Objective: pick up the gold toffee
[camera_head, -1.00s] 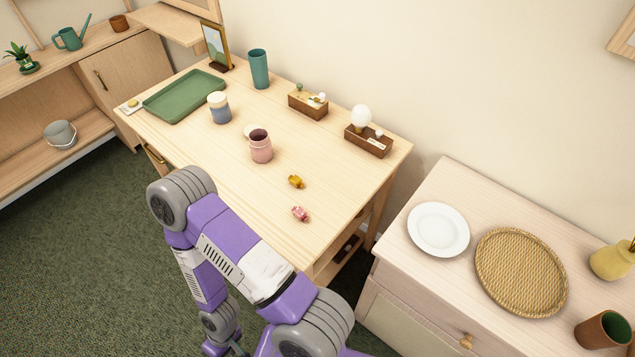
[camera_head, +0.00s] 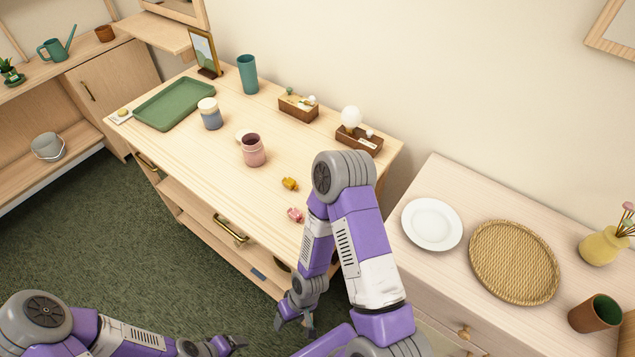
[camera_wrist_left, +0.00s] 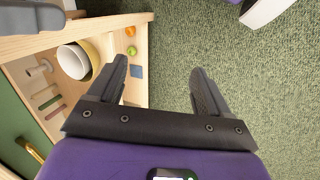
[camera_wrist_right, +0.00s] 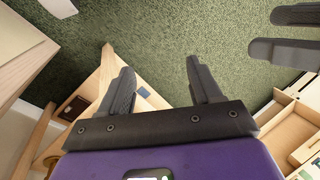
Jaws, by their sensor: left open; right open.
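The gold toffee (camera_head: 290,184) lies on the wooden table (camera_head: 205,170), towards its right end. A pink wrapped toffee (camera_head: 296,215) lies in front of it, near the table's front edge and just left of my right arm. My right gripper (camera_head: 308,326) hangs low in front of the table, below its top and apart from both toffees. It is open and empty in the right wrist view (camera_wrist_right: 153,75). My left gripper (camera_head: 240,343) is low at the bottom of the head view, and is open and empty in the left wrist view (camera_wrist_left: 158,75). Neither wrist view shows the gold toffee.
A pink mug (camera_head: 254,151), blue jar (camera_head: 210,115), green tray (camera_head: 180,103) and teal cup (camera_head: 248,74) stand on the table. Two wooden boxes (camera_head: 298,108) (camera_head: 360,140) line its back. A cabinet at right holds a white plate (camera_head: 432,224) and woven tray (camera_head: 514,262).

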